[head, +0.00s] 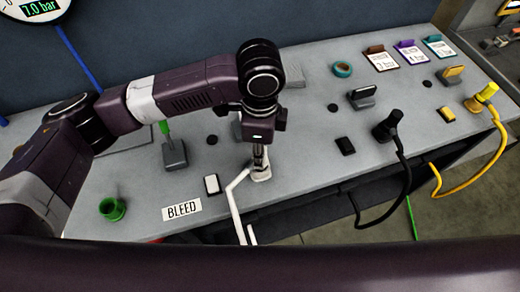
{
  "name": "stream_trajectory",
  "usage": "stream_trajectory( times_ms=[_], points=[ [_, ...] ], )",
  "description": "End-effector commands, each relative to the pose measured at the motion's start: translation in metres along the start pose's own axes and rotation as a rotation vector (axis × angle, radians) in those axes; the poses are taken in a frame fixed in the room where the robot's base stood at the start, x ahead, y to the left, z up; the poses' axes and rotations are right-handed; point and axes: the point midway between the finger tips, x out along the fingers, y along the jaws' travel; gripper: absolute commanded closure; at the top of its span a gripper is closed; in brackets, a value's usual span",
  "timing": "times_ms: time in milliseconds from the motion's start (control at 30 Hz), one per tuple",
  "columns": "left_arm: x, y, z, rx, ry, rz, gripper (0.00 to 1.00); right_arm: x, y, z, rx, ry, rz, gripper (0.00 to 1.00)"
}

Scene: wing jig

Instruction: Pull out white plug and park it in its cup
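The white plug (261,174) stands at a socket on the grey bench, with its white hose (235,205) bending left and then down over the front edge. My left gripper (260,163) points down right over the plug, with its fingers at the plug's top. The fingers are small and dark here, so I cannot tell whether they are closed on it. A small white-topped block (212,184) lies left of the plug; I cannot tell if it is the white plug's cup. My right gripper is not in view.
A black plug (388,126) and a yellow plug (484,96) with hoses stand to the right. A green cup (112,209) and a BLEED label (182,208) are at the front left. A green-handled lever (174,153) stands behind. A teal ring (342,69) lies at the back.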

Motion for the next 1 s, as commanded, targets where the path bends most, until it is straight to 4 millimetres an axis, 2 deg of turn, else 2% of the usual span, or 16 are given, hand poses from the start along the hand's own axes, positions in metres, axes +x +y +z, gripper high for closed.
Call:
stream_trajectory(
  times_ms=[700, 733, 900, 1000],
  points=[
    [0.0104, -0.0006, -0.0002, 0.0, 0.001, -0.002, 1.0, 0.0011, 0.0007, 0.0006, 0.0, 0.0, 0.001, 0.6],
    [0.0104, -0.0005, -0.0002, 0.0, 0.001, -0.002, 0.73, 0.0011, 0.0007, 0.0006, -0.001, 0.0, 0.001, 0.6],
    [0.0105, -0.0005, -0.0001, 0.0, 0.001, -0.002, 0.56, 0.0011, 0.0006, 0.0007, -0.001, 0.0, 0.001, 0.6],
    [0.0106, -0.0004, -0.0001, 0.0, 0.001, -0.001, 0.56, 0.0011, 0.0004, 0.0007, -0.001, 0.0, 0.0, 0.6]
  ],
)
